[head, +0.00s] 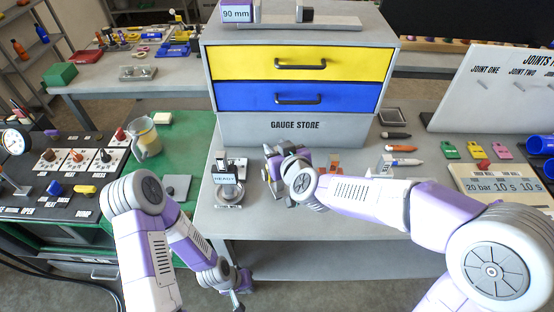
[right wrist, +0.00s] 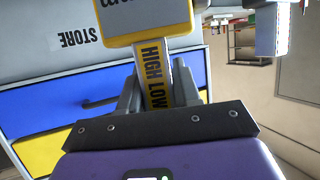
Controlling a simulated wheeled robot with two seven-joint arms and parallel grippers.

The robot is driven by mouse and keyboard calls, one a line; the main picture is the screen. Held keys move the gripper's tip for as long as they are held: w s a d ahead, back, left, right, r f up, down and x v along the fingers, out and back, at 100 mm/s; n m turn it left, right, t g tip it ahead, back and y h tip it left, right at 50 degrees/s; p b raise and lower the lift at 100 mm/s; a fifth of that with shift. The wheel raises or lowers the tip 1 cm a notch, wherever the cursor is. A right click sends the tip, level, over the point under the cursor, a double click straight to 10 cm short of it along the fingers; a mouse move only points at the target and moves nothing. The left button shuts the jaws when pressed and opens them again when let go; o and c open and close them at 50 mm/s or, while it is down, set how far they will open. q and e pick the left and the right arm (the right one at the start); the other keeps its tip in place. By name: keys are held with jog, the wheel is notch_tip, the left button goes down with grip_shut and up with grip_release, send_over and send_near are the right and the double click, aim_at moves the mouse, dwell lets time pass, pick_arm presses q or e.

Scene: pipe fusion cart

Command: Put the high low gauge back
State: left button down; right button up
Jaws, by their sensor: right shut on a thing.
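My right gripper (head: 274,168) is over the grey bench, in front of the gauge store. In the right wrist view it is shut on the high low gauge (right wrist: 157,75), which has a yellow "HIGH LOW" label on its stem and a wide yellow-edged head. In the head view the gauge is mostly hidden by the gripper and wrist. The gauge store (head: 295,128) is a grey cabinet with a yellow drawer (head: 300,64) above a blue drawer (head: 298,98), both closed. My left gripper (head: 238,300) hangs low before the bench front; its jaws are too small to judge.
A small metal stand with a label (head: 228,179) is left of my right gripper. An orange item (head: 335,163) stands just right of it. Markers (head: 400,148) and coloured tags (head: 475,149) lie further right. A green mat (head: 185,140) is at left.

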jog(key=shift+w+f+b, duration=0.1)
jog(key=shift+f+b, duration=0.4)
jog(key=shift+f, duration=0.8)
jog(key=shift+f, duration=0.15)
jog(key=o, duration=1)
